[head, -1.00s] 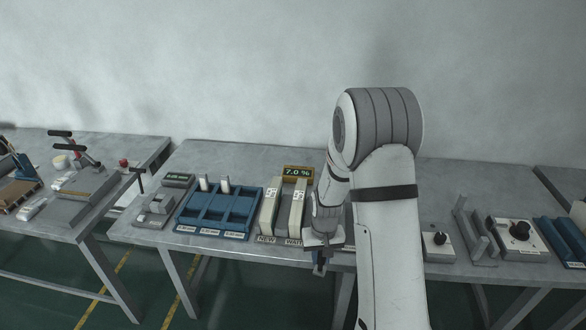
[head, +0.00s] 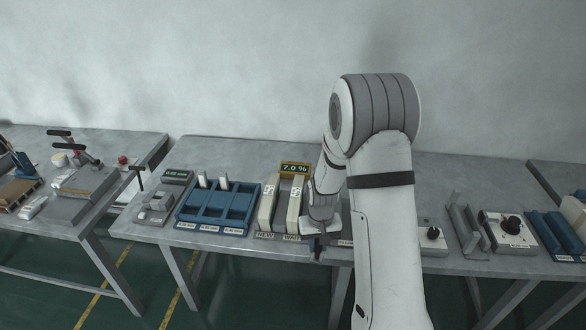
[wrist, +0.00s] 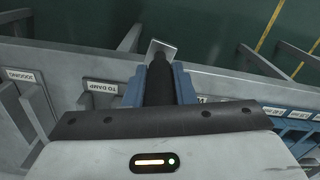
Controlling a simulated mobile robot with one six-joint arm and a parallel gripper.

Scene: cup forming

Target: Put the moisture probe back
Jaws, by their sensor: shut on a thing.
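My gripper (wrist: 159,84) has its blue fingers on either side of a black rod-like handle in the wrist view, which I take to be the moisture probe (wrist: 158,72). The gripper is shut on it. A pale flat plate (wrist: 162,48) shows at the handle's far end; I cannot tell whether it belongs to the probe. A readout (head: 295,168) showing 7.0 % stands behind the stacks. The probe's holder cannot be made out.
Pale stacks (head: 268,207) stand in labelled slots left of my wrist. A blue compartment tray (head: 216,207) lies further left. A grey box with a black knob (head: 432,236) and a larger knob unit (head: 510,232) are on the right. My arm hides the table between.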

